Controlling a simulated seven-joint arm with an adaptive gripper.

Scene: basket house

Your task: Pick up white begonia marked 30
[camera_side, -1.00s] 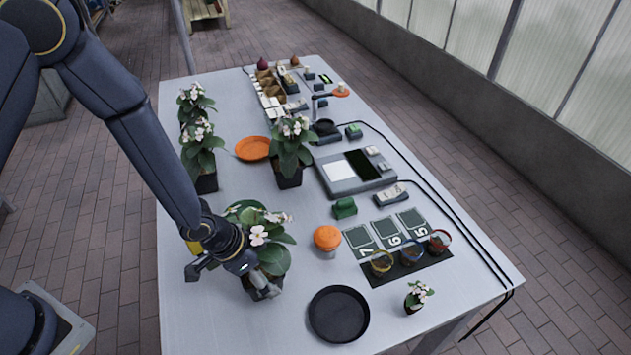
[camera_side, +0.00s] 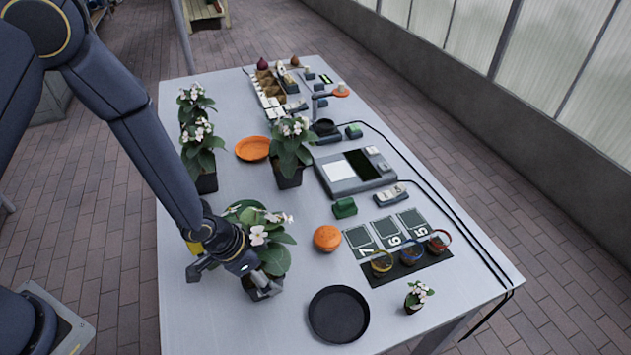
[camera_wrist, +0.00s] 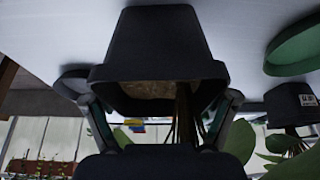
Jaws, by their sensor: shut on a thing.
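A white-flowered begonia with broad green leaves (camera_side: 270,256) stands in a dark pot (camera_side: 264,293) at the near left of the table in the side view. My gripper (camera_side: 252,279) is shut on this pot. In the wrist view the pot (camera_wrist: 158,45) fills the top middle, with soil and a stem showing at its rim and a finger at each side. I see no number on the held pot. Another dark pot (camera_wrist: 290,108) at the right of the wrist view has a small white label, too small to read surely.
A black saucer (camera_side: 338,314) lies just right of the held plant, with an orange round thing (camera_side: 327,238) behind it. Other potted begonias (camera_side: 289,150) stand farther back. A small flowering plant (camera_side: 416,296) and a numbered mat (camera_side: 386,240) are at the right.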

